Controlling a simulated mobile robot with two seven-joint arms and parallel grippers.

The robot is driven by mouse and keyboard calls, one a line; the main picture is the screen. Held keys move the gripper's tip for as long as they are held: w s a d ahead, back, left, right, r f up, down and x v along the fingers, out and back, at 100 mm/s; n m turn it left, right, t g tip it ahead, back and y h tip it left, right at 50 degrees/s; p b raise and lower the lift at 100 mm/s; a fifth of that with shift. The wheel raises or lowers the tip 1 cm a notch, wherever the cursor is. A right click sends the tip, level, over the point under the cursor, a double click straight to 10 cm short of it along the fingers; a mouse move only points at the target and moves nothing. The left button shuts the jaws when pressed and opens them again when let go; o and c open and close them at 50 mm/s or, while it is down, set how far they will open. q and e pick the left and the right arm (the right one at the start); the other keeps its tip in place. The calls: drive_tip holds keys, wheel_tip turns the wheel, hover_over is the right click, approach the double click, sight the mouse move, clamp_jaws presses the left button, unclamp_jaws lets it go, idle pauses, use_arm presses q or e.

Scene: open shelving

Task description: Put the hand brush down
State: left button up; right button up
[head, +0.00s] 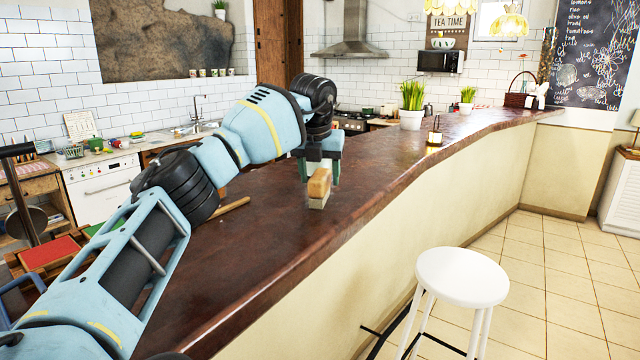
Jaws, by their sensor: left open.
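The hand brush (319,187) has a tan wooden back and pale bristles. It is on the dark brown counter (270,235), near the counter's front edge, with its bristles down. My left gripper (320,172) is just above and around the top of the brush, pointing down. Its jaws are open; whether a finger touches the brush I cannot tell. My right gripper is out of view.
A wooden rolling pin or stick (230,209) lies on the counter left of the brush. Potted grass (411,104) and a small lantern-like holder (435,135) stand farther along. A white stool (462,276) stands below the front edge. Counter right of the brush is clear.

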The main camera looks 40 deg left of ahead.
use_arm(q)
drive_tip(key=v, duration=0.9)
drive_tip(key=shift+d, duration=0.1)
drive_tip(key=shift+f, duration=0.1)
